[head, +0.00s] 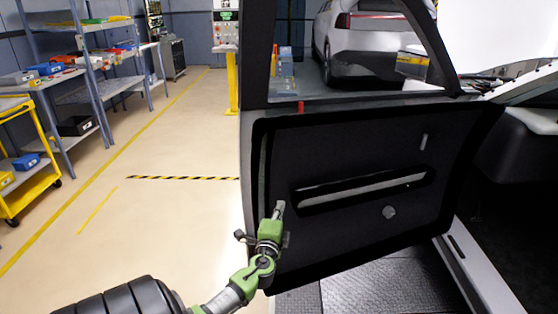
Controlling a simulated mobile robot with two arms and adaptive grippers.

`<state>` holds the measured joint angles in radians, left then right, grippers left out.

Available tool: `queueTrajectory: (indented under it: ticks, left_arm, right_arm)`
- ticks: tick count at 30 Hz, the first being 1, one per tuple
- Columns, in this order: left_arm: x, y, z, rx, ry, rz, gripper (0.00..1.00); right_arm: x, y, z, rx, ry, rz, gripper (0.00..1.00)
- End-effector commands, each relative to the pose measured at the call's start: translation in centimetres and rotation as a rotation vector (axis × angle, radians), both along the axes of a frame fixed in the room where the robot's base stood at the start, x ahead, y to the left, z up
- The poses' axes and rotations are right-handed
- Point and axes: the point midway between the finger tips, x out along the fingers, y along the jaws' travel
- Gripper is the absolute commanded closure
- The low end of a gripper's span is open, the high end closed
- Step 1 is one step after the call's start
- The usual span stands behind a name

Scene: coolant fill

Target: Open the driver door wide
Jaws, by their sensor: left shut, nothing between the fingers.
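The driver door (345,225) stands open in the middle of the head view, its dark inner panel facing me. It has a long light-edged recess, a round knob and a window frame above, and it joins the car body (470,262) at the right. My left gripper (279,209) is shut and empty, in front of the lower left part of the inner panel near the door's free edge. I cannot tell whether it touches the panel. My right gripper is not in view.
A yellow cart (25,160) and shelves with bins (90,95) stand at the left. A yellow post (232,85) with a panel stands behind the door. Another car (370,45) shows through the window. The floor (170,210) left of the door is clear.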

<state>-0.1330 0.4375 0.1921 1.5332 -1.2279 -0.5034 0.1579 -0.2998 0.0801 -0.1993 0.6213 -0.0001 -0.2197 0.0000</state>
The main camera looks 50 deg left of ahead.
Motion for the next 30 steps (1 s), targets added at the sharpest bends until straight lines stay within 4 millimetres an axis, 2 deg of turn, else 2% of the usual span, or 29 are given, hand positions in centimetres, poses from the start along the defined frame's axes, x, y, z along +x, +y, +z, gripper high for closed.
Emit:
queueTrajectory:
  ticks: [3, 9, 22, 30]
  left_arm:
    - [0.0, 0.0, 0.0, 0.0, 0.0, 0.0, 1.0]
    - [-0.8, -0.7, -0.1, -0.001, 0.001, 0.0, 1.0]
    - [-7.2, -6.1, 0.1, -0.001, 0.002, 0.0, 1.0]
    - [-9.2, -7.8, 0.3, 0.001, 0.0, 0.0, 1.0]
  right_arm:
    - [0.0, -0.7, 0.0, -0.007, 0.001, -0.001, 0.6]
    - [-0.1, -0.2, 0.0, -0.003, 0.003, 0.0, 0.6]
    - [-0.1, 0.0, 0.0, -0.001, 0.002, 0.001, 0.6]
    - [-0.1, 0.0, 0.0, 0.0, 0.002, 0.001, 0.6]
